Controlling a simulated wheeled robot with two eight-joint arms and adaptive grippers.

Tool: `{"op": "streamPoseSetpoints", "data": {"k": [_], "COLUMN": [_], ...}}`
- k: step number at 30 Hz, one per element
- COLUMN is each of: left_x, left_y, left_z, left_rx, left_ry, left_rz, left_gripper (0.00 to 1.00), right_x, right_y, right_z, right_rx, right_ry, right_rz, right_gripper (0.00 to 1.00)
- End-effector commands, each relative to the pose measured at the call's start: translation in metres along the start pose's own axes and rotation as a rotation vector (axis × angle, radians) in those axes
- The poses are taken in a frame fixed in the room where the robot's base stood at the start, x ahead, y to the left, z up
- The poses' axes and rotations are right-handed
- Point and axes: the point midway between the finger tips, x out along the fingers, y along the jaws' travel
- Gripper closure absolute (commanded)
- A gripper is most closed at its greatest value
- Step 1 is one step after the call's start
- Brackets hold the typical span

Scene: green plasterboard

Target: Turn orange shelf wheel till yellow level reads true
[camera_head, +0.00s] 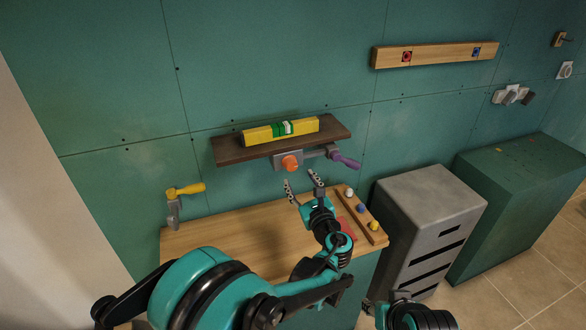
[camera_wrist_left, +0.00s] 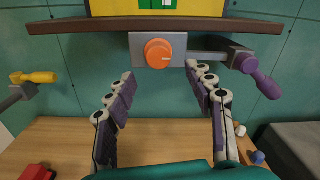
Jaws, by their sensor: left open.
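The orange wheel (camera_head: 291,163) sits on a grey block under the dark wooden shelf (camera_head: 228,151); it also shows in the left wrist view (camera_wrist_left: 158,53). The yellow level (camera_head: 258,135) with a green vial section lies on the shelf; its bubble is too small to read. In the head view the shelf and level slope up to the right. My left gripper (camera_head: 302,187) is open and empty, just below and in front of the wheel, apart from it. In the left wrist view its fingers stand either side below the wheel. My right gripper is not clearly seen.
A purple-handled lever (camera_head: 345,160) is right of the wheel. A yellow-handled lever (camera_head: 186,190) is on the wall at left. The wooden worktop (camera_head: 220,231) below carries a strip with coloured knobs (camera_head: 360,209). A grey cabinet (camera_head: 430,195) stands to the right.

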Motion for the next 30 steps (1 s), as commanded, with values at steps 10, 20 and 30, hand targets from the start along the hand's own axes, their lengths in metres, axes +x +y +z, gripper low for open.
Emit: {"op": "streamPoseSetpoints", "data": {"k": [10, 20, 30], "left_x": [0.056, 0.07, 0.069], "left_y": [0.002, 0.001, 0.002], "left_z": [-0.002, 0.0, 0.0], "left_rx": [-0.004, -0.005, -0.005], "left_ry": [0.002, 0.003, 0.003], "left_rz": [0.004, 0.002, 0.002], "left_gripper": [0.46, 0.46, 0.97], "right_x": [0.011, 0.012, 0.012], "right_y": [0.0, 0.0, 0.0], "right_z": [0.008, 0.009, 0.009], "right_rx": [0.0, 0.0, 0.0], "right_ry": [0.0, 0.0, 0.0], "right_rz": [0.0, 0.0, 0.0], "right_gripper": [0.6, 0.6, 0.6]}}
